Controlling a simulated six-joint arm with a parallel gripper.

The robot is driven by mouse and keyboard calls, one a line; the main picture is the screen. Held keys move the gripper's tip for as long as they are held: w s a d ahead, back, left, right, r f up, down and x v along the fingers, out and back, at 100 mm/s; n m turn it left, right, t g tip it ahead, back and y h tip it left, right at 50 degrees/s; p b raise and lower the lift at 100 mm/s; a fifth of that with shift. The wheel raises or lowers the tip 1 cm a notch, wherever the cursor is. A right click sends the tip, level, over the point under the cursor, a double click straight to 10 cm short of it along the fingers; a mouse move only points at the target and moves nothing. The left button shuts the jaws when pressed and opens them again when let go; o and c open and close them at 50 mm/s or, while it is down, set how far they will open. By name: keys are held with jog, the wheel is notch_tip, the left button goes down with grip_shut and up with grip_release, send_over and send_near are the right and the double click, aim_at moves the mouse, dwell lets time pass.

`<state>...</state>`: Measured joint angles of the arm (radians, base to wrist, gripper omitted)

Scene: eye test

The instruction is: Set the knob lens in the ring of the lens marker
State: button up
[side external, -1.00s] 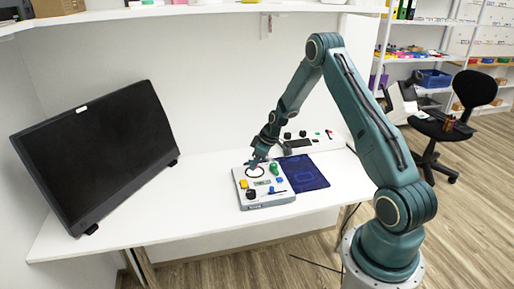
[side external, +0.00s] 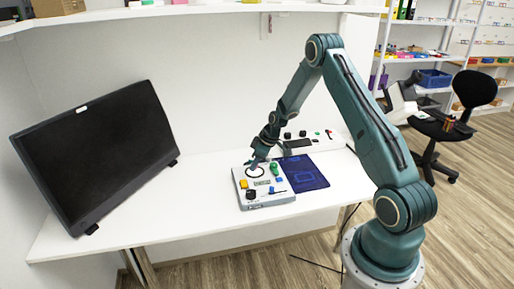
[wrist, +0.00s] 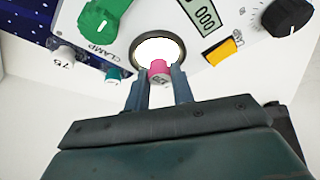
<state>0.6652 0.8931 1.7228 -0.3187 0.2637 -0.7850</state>
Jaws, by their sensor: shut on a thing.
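The lens marker (side external: 262,201) is a pale box on the white table in the side external view. Its dark ring (wrist: 136,50) has a bright white inside and also shows in the side view (side external: 247,173). My gripper (wrist: 160,77) is shut on the knob lens, whose pink knob (wrist: 158,66) shows between the fingertips with dark characters on a greyish face. The pink knob overlaps the near edge of the ring in the wrist view. I cannot tell whether the lens touches the ring or is above it. In the side view my gripper (side external: 257,163) is over the ring.
A green clamp knob (wrist: 104,14), a display (wrist: 206,16), a yellow part (wrist: 222,51) and a black knob (wrist: 288,16) surround the ring. A dark blue mat (side external: 308,183) lies right of the box. A black monitor (side external: 95,150) stands left, with clear table between.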

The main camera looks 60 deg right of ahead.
jog(key=shift+f, duration=0.5)
dwell(0.6)
jog(key=o, duration=1)
jog(key=shift+o, duration=1.4)
jog(key=shift+r, duration=3.5)
